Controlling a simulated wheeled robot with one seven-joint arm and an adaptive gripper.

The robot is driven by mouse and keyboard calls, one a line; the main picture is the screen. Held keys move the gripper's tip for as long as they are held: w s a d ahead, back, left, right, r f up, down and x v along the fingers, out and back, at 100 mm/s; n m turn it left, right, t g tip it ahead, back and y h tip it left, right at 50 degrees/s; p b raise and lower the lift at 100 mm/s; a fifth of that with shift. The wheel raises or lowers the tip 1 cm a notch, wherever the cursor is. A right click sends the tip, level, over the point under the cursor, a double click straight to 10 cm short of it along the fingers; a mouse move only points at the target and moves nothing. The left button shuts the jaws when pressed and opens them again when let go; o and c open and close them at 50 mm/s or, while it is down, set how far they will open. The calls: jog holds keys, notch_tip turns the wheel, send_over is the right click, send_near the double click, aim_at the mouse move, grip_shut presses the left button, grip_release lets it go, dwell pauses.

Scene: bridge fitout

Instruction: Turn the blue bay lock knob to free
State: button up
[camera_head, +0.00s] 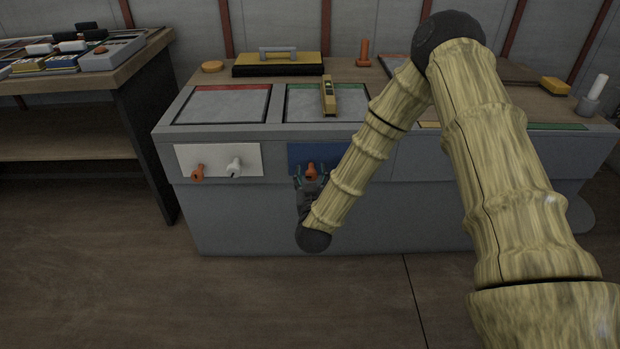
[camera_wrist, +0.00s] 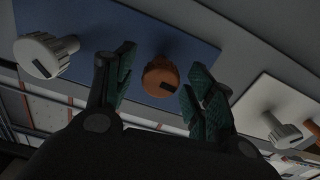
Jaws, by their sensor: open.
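The blue panel (camera_head: 298,153) is on the front of the grey cabinet, below the green-edged bay. An orange knob (camera_head: 311,170) sits on it and shows in the wrist view (camera_wrist: 160,76) with a dark mark on its face. A ribbed white knob (camera_wrist: 46,55) is on the same panel; my arm hides it in the head view. No label shows which knob is the lock. My gripper (camera_wrist: 160,88) is open, its fingers on either side of the orange knob with gaps visible; it also shows in the head view (camera_head: 312,183). Contact cannot be told.
A white panel (camera_head: 215,150) to the left carries an orange knob (camera_head: 197,172) and a white knob (camera_head: 234,167). A yellow tool (camera_head: 328,96) lies on the green-edged bay (camera_head: 300,103). A wooden bench (camera_head: 60,122) stands at left. The floor before the cabinet is clear.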

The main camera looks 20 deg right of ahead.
jog(key=shift+w, duration=0.1)
jog(key=c, duration=1)
jog(key=shift+c, duration=0.2)
jog(key=shift+r+n+p, duration=0.15)
jog(key=shift+n+p, duration=0.15)
jog(key=shift+p, duration=0.35)
jog(key=shift+n+p, duration=0.3)
jog(key=shift+p, duration=0.15)
jog(key=o, duration=1)
jog(key=shift+o, duration=0.2)
